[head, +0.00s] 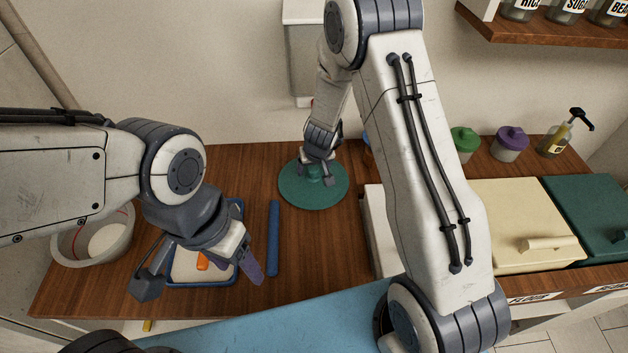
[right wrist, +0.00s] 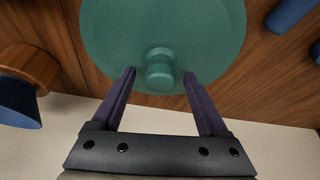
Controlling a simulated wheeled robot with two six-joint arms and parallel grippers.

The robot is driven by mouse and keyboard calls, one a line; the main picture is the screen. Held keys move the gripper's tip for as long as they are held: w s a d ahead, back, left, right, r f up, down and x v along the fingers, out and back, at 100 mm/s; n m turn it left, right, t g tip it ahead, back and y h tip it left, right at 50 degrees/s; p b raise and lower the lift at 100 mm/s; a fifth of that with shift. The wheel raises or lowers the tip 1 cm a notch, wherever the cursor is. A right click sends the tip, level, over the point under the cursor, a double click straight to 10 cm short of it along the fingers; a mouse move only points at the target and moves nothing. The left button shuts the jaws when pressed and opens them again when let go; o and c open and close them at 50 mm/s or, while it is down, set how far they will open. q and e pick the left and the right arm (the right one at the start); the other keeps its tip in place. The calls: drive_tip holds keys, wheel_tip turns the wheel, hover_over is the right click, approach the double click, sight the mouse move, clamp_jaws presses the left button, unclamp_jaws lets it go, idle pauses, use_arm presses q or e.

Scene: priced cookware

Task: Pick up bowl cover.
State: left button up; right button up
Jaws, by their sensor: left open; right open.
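The bowl cover (head: 297,190) is a round green lid lying flat on the wooden counter near the wall. In the right wrist view the cover (right wrist: 110,40) fills the top middle, with its round knob (right wrist: 160,70) at its centre. My right gripper (head: 322,181) reaches down over it, partly hiding the knob in the head view. Its open fingers (right wrist: 158,78) stand on either side of the knob, with a gap on both sides. My left gripper (head: 202,284) is open and empty above the blue-rimmed tray, far to the left of the cover.
A blue-rimmed tray (head: 240,208) holds an orange item (head: 203,260). A blue rod (head: 273,238) lies between tray and cover. A white bowl (head: 70,250) stands at left. Lidded bins (head: 510,215), jars (head: 464,140) and a pump bottle (head: 556,140) stand at right. The wall is close behind the cover.

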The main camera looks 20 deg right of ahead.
sight(315, 181)
drive_tip(key=shift+c, duration=0.4)
clamp_jaws()
drive_tip(key=shift+r, duration=0.15)
drive_tip(key=shift+r+p, duration=0.55)
drive_tip(key=shift+p, duration=0.05)
drive_tip(key=s+b, duration=0.1)
drive_tip(key=b, duration=0.1)
drive_tip(key=s+b, duration=0.1)
drive_tip(key=s, duration=0.1)
drive_tip(key=shift+s+a+f+b, duration=0.1)
drive_tip(key=shift+s+f+b, duration=0.15)
drive_tip(key=shift+f+b, duration=0.1)
drive_tip(key=s, duration=0.1)
drive_tip(key=s+b, duration=0.1)
drive_tip(key=s, duration=0.1)
drive_tip(key=s+b, duration=0.1)
drive_tip(key=shift+s+r, duration=0.35)
wheel_tip(315, 181, up, 14)
drive_tip(key=p, duration=1.3)
drive_tip(key=shift+f, duration=0.15)
drive_tip(key=shift+w, duration=0.1)
